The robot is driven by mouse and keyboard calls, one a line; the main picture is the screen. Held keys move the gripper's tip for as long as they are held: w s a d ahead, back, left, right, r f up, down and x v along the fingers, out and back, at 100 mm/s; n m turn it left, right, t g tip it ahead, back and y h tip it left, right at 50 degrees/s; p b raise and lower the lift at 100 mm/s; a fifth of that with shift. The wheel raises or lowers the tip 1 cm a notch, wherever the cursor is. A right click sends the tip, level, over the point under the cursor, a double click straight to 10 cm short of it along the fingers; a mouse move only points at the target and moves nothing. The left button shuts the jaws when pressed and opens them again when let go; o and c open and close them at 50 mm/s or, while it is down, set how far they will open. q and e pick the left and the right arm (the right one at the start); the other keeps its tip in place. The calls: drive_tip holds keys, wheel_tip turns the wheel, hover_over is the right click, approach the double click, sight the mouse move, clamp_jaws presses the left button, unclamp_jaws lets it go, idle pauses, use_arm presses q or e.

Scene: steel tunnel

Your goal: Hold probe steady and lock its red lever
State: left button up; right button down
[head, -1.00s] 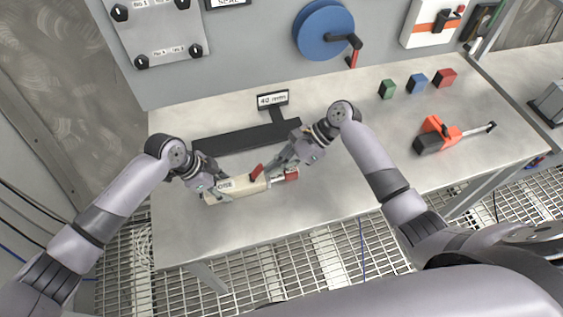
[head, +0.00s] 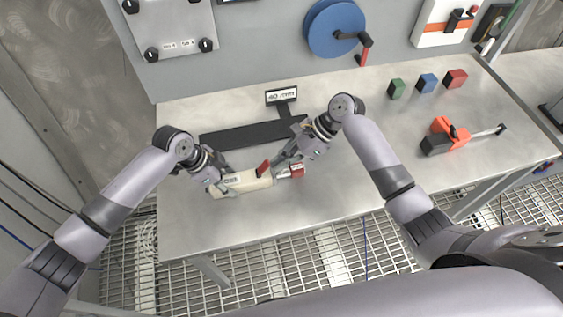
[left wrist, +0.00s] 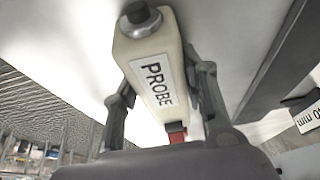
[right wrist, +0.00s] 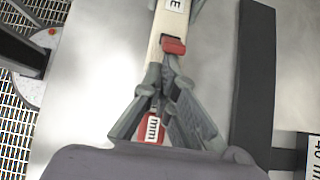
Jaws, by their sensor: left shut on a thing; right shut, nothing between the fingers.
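The cream probe (head: 247,183), labelled PROBE, lies low over the bench. Whether it touches the bench top is unclear. My left gripper (head: 217,183) is shut around its left part; the left wrist view shows one finger on each side of the probe body (left wrist: 163,100). The red lever (head: 263,167) sits on the probe's right part and also shows in the right wrist view (right wrist: 174,46). My right gripper (right wrist: 169,65) is shut and empty, its fingertips close beside the lever; contact cannot be told. The probe's red end (head: 297,170) with an mm label shows beyond the right fingers.
A dark bar (head: 240,136) with a 40 mm sign (head: 281,96) lies behind the probe. A blue wheel (head: 335,27) hangs on the back panel.

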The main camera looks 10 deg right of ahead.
sight(265, 166)
drive_tip(key=shift+a+r, duration=0.15)
drive_tip(key=shift+r, duration=0.15)
drive_tip(key=shift+a+r, duration=0.7)
drive_tip(key=shift+r, duration=0.1)
drive_tip(key=shift+a+r, duration=0.35)
drive_tip(key=shift+a, duration=0.4)
drive_tip(key=shift+a+r, duration=0.3)
drive_tip(key=shift+a, duration=0.4)
drive_tip(key=shift+d, duration=0.1)
drive_tip(key=shift+r, duration=0.1)
drive_tip(key=shift+r, duration=0.7)
